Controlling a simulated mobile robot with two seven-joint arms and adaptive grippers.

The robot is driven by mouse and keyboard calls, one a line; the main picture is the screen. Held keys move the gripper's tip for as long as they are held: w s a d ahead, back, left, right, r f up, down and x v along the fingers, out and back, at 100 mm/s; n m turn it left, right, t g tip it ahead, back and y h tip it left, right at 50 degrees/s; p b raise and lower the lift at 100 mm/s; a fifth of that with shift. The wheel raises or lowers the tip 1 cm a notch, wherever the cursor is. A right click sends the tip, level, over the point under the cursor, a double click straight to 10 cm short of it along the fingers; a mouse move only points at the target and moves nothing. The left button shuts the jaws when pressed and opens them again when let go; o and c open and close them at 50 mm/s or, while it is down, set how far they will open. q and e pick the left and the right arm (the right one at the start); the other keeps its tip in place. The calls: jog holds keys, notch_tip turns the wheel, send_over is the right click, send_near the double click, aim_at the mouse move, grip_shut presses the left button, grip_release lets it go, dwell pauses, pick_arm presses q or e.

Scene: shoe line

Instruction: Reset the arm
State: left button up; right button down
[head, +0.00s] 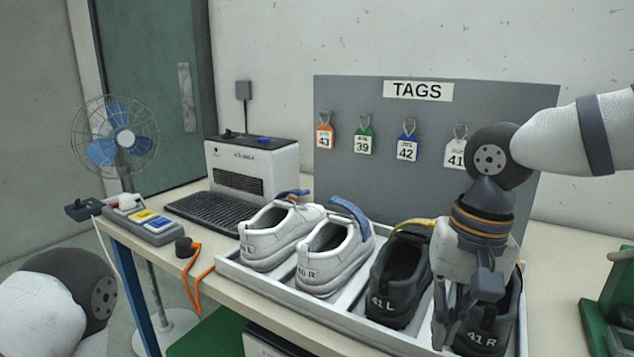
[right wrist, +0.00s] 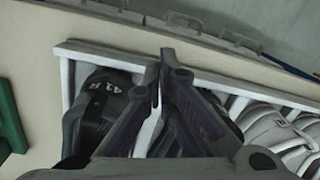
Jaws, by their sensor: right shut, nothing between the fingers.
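My right arm comes in from the right in the head view. Its gripper (head: 446,338) points down over the dark shoes and covers part of the right one. In the right wrist view the gripper's fingers (right wrist: 160,62) are together with nothing between them. The dark shoe marked 41 R (head: 489,335) stands beside the dark shoe marked 41 L (head: 395,285). The 41 R shoe also shows in the right wrist view (right wrist: 101,94). Part of my left arm shows at the lower left; its gripper is out of view.
The shoes stand in a white tray (head: 258,281) with two white shoes (head: 333,262) at its left. A grey TAGS board (head: 345,93) with several hanging tags stands behind. A machine (head: 252,165), a button box (head: 153,225) and a green object (head: 606,312) are on the table.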

jog(key=s+a+f+n+g+y, duration=0.1)
jog(key=s+a+f+y, duration=0.15)
jog(key=s+f, duration=0.75)
jog(key=s+a+f+g+y, duration=0.1)
jog(key=s+a+f+g, duration=0.15)
jog(key=s+f, duration=0.75)
pick_arm(q)
jog(key=shift+w+d, duration=0.1)
pick_arm(e)
jog(key=s+d+f+n+t+h, duration=0.1)
jog(key=s+d+f+h, duration=0.3)
jog(key=s+d+f, duration=0.4)
jog(key=d+f+t, duration=0.1)
jog(key=d+f, duration=0.2)
jog(key=shift+s+n, duration=0.15)
jog(key=shift+n, duration=0.25)
